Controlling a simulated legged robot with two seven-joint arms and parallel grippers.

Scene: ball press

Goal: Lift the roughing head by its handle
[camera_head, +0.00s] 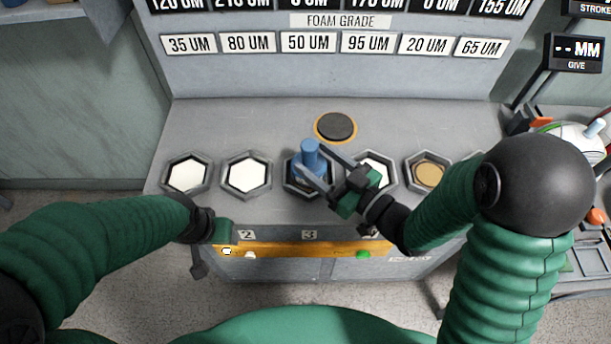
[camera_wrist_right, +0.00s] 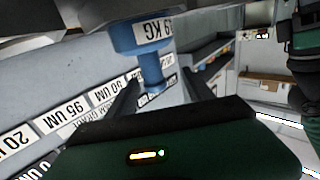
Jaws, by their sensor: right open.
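A blue head with an upright cylindrical handle (camera_head: 310,155) sits in a hexagonal socket near the middle of the grey bench; I take it as the roughing head. My right gripper (camera_head: 311,163) is open, with a finger on each side of the handle. In the right wrist view, the picture is turned over, and the blue head (camera_wrist_right: 137,37) carries a label ending in "9 KG". Its handle lies between the open fingers (camera_wrist_right: 158,74); I cannot tell whether they touch it. My left gripper (camera_head: 222,231) is low at the bench's front left, empty-looking, its fingers not clear.
Hexagonal sockets with white pads (camera_head: 188,175) stand left of the head; a tan pad (camera_head: 430,174) is to the right. A dark round disc (camera_head: 336,127) lies behind. A yellow strip (camera_head: 300,248) runs along the front. A labelled panel (camera_head: 320,65) rises at the back.

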